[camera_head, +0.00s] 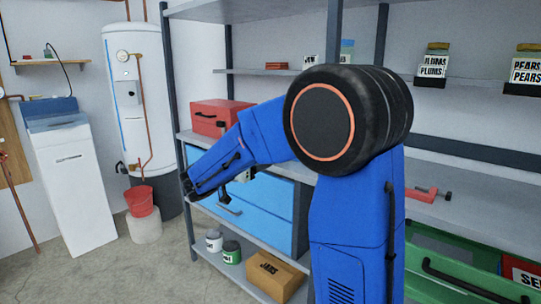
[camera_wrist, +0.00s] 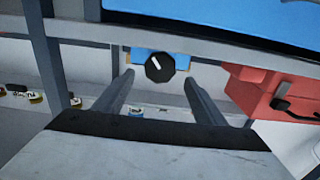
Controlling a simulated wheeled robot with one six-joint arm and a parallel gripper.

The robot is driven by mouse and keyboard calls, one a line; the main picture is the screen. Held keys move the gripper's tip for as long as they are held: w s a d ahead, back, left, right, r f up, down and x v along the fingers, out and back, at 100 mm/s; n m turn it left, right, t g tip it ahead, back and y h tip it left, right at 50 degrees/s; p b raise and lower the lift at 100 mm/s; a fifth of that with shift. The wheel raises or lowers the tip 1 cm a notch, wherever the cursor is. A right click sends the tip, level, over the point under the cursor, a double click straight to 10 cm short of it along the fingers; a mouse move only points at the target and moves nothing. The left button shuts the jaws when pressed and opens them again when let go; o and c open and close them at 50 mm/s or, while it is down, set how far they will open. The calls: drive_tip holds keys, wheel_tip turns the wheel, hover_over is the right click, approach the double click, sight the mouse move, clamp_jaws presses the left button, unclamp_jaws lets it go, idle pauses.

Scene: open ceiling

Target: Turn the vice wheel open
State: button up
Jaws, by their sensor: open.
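A round black knob (camera_wrist: 160,67) with a white mark sits on a small blue block (camera_wrist: 181,58) in the wrist view. It may be the vice wheel; I cannot tell for sure. My gripper (camera_wrist: 157,79) is open, with its two fingers apart on either side of the knob in the picture. I see no contact, and nothing is between the fingers. In the head view my gripper (camera_head: 189,187) is at the left end of my blue arm, in front of the shelf unit. The knob cannot be made out there.
A red toolbox (camera_head: 222,116) stands on the shelf above a blue drawer cabinet (camera_head: 270,200); the toolbox is also at the right of the wrist view (camera_wrist: 265,92). A red item (camera_head: 420,194) lies on the right shelf. A cardboard box (camera_head: 267,277) is low down.

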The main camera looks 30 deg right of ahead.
drive_tip(key=shift+x, duration=2.6)
drive_tip(key=c, duration=1)
